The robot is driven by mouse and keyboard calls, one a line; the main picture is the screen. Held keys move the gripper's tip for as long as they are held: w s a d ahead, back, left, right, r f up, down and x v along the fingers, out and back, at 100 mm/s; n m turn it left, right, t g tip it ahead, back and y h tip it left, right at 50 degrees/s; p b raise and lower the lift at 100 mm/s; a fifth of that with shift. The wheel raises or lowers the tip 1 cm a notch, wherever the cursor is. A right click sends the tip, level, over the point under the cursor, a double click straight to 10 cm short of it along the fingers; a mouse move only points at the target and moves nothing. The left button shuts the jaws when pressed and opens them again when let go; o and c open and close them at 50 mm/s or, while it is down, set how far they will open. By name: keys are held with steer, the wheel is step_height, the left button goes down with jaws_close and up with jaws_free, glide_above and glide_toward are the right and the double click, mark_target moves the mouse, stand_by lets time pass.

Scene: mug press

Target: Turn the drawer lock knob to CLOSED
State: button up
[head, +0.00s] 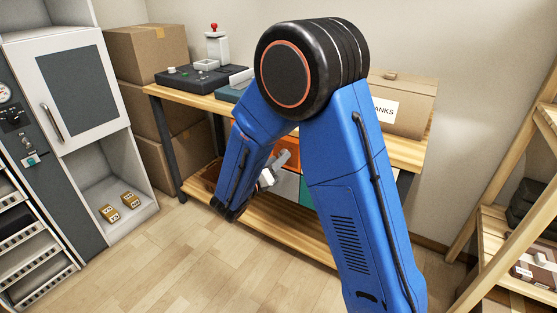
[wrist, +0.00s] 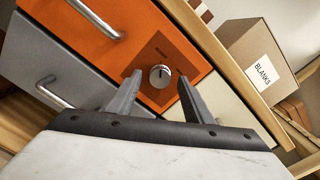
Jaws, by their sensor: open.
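The drawer lock knob (wrist: 160,76) is a small round silver knob with a dark mark on its face. It sits on a darker brown-red plate (wrist: 174,55) on the orange drawer front (wrist: 140,22) in the wrist view. The lettering on the plate is too small to read. My gripper (wrist: 156,78) is open, with one finger on each side of the knob and a gap to it on both sides. In the head view my gripper (head: 270,178) is near the drawers under the bench, and my blue arm hides most of them and the knob.
A grey drawer (wrist: 55,65) with a metal handle (wrist: 52,93) lies left of the orange one, which has its own handle (wrist: 98,20). A pale panel (wrist: 222,98) is to the right. A BLANKS box (wrist: 262,65) stands beyond. Open wooden floor (head: 190,265) lies before the bench.

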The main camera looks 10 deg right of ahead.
steer(key=v, duration=1.6)
steer(key=shift+a, duration=0.15)
steer(key=shift+s, duration=0.15)
steer(key=s+d+r+m+g+y, duration=0.1)
steer(key=s+d+r+m+g, duration=0.1)
steer(key=s+d+m+g, duration=0.55)
steer(key=s+d+r+m+g+y, duration=0.1)
steer(key=s+d+m+g+y, duration=0.15)
steer(key=s+d+m, duration=0.8)
steer(key=s+d+r+m+t+y, duration=0.2)
steer(key=s+m+y, duration=0.7)
steer(key=m, duration=0.6)
steer(key=shift+d+r+m, duration=0.4)
steer(key=shift+d+r, duration=0.1)
steer(key=shift+r, duration=0.6)
steer(key=shift+s+y, duration=0.15)
steer(key=shift+y, duration=0.1)
